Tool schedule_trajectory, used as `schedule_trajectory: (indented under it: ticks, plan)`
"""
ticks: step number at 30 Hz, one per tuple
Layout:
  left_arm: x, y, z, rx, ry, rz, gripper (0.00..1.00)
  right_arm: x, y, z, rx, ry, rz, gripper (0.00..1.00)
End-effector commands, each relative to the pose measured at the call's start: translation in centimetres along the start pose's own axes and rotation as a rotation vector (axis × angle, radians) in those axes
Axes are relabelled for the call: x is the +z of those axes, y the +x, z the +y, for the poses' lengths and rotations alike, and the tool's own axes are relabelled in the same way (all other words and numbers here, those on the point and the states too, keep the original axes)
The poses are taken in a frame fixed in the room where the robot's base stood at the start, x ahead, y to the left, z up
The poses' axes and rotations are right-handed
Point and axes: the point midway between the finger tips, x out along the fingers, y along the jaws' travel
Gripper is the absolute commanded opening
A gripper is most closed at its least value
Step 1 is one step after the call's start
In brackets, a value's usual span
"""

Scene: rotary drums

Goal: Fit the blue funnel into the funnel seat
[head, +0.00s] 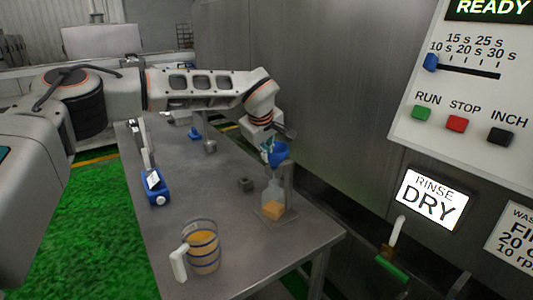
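The blue funnel (279,155) is upright above a clear bottle (273,190) with orange contents, near the table's right edge. My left gripper (267,148) reaches down to the funnel's left side and appears shut on its rim. The fingertips are small and partly hidden against the funnel. A grey post (289,183) stands just right of the bottle. The funnel seat is not clearly visible; the funnel and gripper cover that area, so I cannot tell whether the funnel touches it. My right gripper is not in view.
A jug of orange contents with a white handle (203,250) stands at the table's (245,225) near end. A blue-based device (156,188) is at the left edge. A control panel (470,80) is on the right wall.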

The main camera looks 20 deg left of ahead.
Motion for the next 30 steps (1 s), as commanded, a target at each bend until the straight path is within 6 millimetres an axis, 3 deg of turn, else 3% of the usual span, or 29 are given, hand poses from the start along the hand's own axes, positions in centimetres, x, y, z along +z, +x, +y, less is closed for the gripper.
schedule_trajectory:
  ticks: [6, 9, 20, 26, 30]
  plan:
    - [0.2, 0.5, -0.2, 0.000, 0.000, 0.000, 0.00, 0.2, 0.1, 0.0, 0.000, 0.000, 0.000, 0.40]
    - [0.1, 0.4, -0.2, 0.000, 0.000, 0.000, 0.24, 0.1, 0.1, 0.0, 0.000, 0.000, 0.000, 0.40]
    - [0.1, 0.3, -0.2, 0.000, 0.000, 0.000, 0.24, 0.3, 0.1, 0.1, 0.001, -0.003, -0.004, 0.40]
    - [0.1, -1.9, -0.1, 0.003, 0.001, 0.001, 0.24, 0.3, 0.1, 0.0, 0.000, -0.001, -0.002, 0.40]
    - [0.0, -4.8, -0.1, 0.004, 0.000, 0.003, 0.24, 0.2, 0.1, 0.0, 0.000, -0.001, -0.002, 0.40]
